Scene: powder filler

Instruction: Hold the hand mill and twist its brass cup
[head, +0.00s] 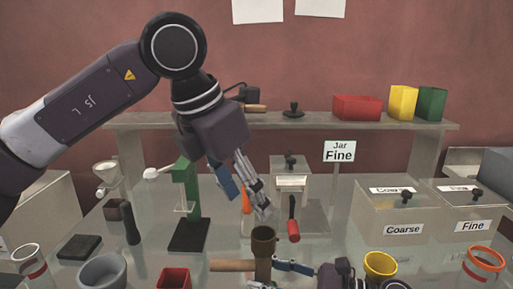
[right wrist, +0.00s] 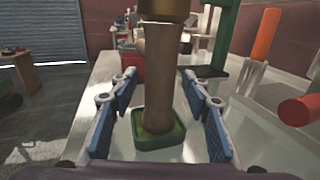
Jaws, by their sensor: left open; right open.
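The hand mill (head: 263,267) stands upright at the front middle of the table in the head view, with its brown brass cup (head: 264,240) on top. In the right wrist view its wooden body (right wrist: 160,75) rises from a green square base (right wrist: 158,132), and the brass cup (right wrist: 165,9) is cut off by the top edge. My right gripper (right wrist: 160,88) is open, with a finger on each side of the wooden body and visible gaps. It also shows low in the head view (head: 275,276). My left gripper (head: 251,203) is open and empty, above and behind the cup.
A wooden bar (head: 232,265) shows left of the mill; I cannot tell whether it is attached. A green stand (head: 188,200) and a red cylinder (head: 293,228) stand behind. A red box (head: 173,279) is front left, a yellow cup (head: 380,265) front right. Labelled bins (head: 403,230) stand right.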

